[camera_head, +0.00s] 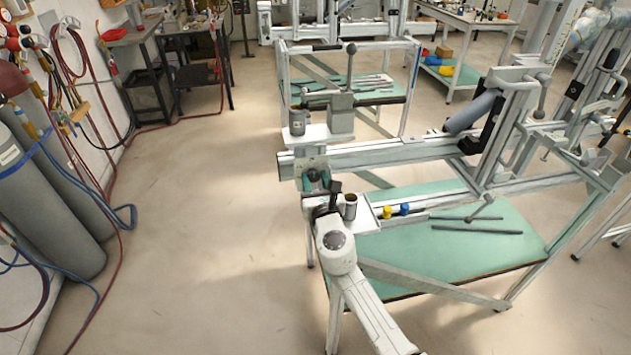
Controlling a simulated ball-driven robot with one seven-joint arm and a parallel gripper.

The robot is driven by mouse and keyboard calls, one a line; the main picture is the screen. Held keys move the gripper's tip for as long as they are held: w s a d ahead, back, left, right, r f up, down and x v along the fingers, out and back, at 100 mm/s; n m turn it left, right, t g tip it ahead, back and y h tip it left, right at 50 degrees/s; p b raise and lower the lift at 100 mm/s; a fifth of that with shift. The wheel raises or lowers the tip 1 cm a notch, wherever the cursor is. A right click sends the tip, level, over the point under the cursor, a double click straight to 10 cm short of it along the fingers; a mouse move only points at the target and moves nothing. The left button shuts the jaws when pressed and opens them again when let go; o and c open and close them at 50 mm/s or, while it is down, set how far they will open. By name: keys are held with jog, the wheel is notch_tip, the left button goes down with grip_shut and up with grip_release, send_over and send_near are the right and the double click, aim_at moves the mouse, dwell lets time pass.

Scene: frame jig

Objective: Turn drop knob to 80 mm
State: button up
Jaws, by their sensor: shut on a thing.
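My white arm reaches up from the bottom of the head view to the left end of the near frame jig (400,152). My gripper (333,190) is at that end, small and dark, just below the jig's end block (312,166). It is shut on what looks like the drop knob, which its jaws and wrist mostly hide. A dark green round part sits on the end block just above the gripper. No scale or reading for the drop can be made out.
A small shelf beside the gripper holds a metal cup (350,207), a yellow piece (387,212) and a blue piece (404,209). Dark rods lie on the green lower table (450,245). Gas cylinders (45,185) and hoses stand at left. The floor between is clear.

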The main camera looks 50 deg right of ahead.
jog(key=shift+c, duration=1.1)
jog(key=shift+m, duration=0.3)
jog(key=shift+f+m+b, duration=0.1)
jog(key=shift+m+b, duration=0.5)
jog(key=shift+m, duration=0.2)
jog(key=shift+m+b, duration=0.85)
jog(key=shift+m, duration=1.05)
jog(key=o, duration=1)
